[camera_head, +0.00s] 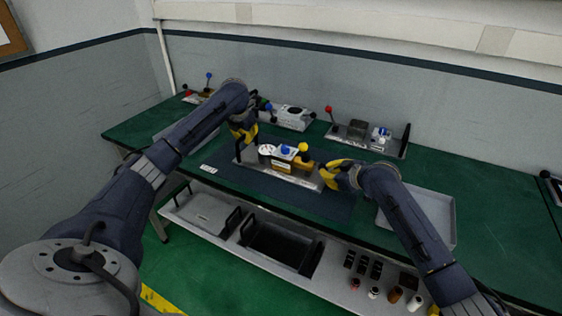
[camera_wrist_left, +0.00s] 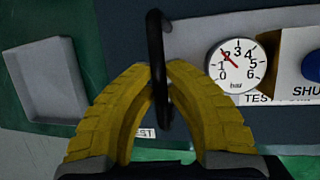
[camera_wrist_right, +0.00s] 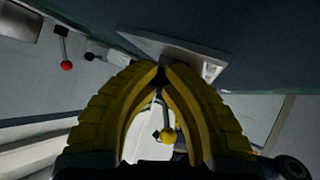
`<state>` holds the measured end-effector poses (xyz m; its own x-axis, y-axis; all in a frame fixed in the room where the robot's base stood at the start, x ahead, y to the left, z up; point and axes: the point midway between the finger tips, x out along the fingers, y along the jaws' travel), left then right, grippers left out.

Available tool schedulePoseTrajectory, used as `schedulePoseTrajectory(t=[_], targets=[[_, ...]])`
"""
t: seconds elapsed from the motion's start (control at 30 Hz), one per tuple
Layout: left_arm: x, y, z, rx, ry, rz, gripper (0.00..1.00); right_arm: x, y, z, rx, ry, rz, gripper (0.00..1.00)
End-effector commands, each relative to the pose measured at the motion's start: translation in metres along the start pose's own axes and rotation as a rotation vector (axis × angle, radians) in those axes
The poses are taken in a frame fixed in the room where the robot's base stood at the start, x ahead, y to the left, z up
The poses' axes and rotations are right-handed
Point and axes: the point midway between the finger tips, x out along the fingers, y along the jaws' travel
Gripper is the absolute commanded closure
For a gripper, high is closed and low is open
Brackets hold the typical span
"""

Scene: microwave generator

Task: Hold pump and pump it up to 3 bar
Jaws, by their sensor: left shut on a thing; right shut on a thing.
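The pump unit (camera_head: 290,172) is a metal panel with a white gauge, a blue knob (camera_head: 285,149), a yellow-knobbed lever (camera_head: 303,148) and brass-coloured blocks. My left gripper (camera_head: 243,138) is shut on the black handle (camera_wrist_left: 155,35) at its left end. In the left wrist view, the gauge (camera_wrist_left: 237,66) has its red needle between 1 and 2, close to 2. My right gripper (camera_head: 330,172) is shut at the unit's right end; its fingers mostly hide the part they hold. The yellow knob (camera_wrist_right: 168,135) shows between the fingers in the right wrist view.
The unit is over a dark mat (camera_head: 325,203) on the green table. A grey tray (camera_head: 440,207) lies at the right. Devices stand along the back, including one with a red-knobbed lever (camera_head: 330,113). A lower shelf holds black bins (camera_head: 270,250) and small parts.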

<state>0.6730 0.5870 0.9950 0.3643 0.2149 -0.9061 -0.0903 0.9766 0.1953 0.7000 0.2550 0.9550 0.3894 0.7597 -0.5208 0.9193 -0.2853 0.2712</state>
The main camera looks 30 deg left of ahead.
Motion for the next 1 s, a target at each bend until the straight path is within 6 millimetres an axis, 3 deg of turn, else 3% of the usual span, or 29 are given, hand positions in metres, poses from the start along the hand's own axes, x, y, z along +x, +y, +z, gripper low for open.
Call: schedulePoseTrajectory(t=[0.37,1.0], targets=[[0.001,-0.003,0.0,0.002,0.001,-0.005,1.0,-0.001,-0.001,0.002,0.0,-0.001,-0.003,1.0],[0.001,-0.002,0.0,0.002,0.001,-0.004,1.0,-0.034,0.016,0.031,0.001,-0.003,-0.003,1.0]])
